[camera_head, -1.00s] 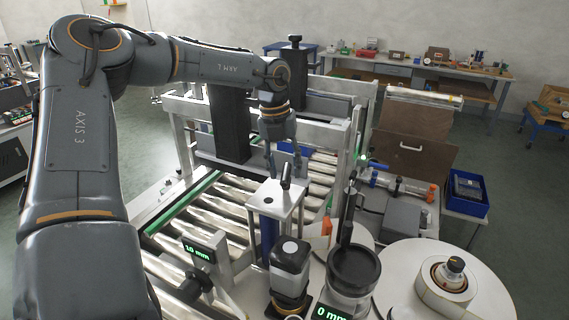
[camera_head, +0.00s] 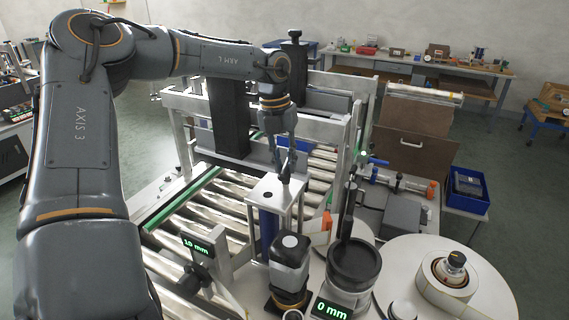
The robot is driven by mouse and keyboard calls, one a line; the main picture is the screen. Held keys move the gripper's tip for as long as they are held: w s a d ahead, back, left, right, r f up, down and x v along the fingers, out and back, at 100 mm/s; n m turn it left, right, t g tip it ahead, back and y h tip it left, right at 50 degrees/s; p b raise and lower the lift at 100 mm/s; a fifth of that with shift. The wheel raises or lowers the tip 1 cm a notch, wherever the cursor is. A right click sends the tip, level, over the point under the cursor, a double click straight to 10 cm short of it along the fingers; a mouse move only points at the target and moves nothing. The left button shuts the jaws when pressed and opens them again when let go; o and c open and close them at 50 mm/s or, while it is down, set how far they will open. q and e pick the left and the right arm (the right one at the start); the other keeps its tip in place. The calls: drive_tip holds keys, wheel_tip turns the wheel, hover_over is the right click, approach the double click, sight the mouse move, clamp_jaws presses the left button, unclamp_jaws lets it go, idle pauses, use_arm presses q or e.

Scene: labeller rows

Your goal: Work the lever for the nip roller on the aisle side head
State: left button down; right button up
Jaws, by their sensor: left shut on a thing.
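A small dark lever (camera_head: 287,179) stands on the white top plate of a bracket (camera_head: 268,190) above the roller conveyor, in the middle of the head view. My left gripper (camera_head: 287,174) reaches down from above with its fingers closed together on the lever's upper part. The fingers hide much of the lever, so its exact tilt is hard to tell. The nip roller itself cannot be made out clearly. My right gripper is not in view.
A black-topped unit with a 0 mm display (camera_head: 332,311) and a second display reading 10 mm (camera_head: 199,244) stand in front. A label reel (camera_head: 447,277) lies at right. A metal frame (camera_head: 330,128) rises behind the bracket.

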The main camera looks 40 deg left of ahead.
use_arm(q)
drive_tip(key=m+b, duration=0.1)
drive_tip(key=m, duration=0.1)
drive_tip(key=shift+w+f+m, duration=0.1)
drive_tip(key=shift+f+m, duration=0.05)
drive_tip(key=shift+m, duration=0.15)
drive_tip(key=m+b, duration=0.1)
drive_tip(key=m, duration=0.2)
drive_tip(key=shift+m+g, duration=0.3)
drive_tip(key=shift+g, duration=0.1)
drive_tip(key=m, duration=0.3)
drive_tip(key=shift+m+g, duration=0.3)
drive_tip(key=m, duration=0.4)
drive_tip(key=shift+w, duration=0.1)
drive_tip(key=shift+m, duration=0.3)
drive_tip(key=c, duration=1.2)
unclamp_jaws()
wheel_tip(320, 180, up, 12)
drive_tip(key=w+a, duration=0.1)
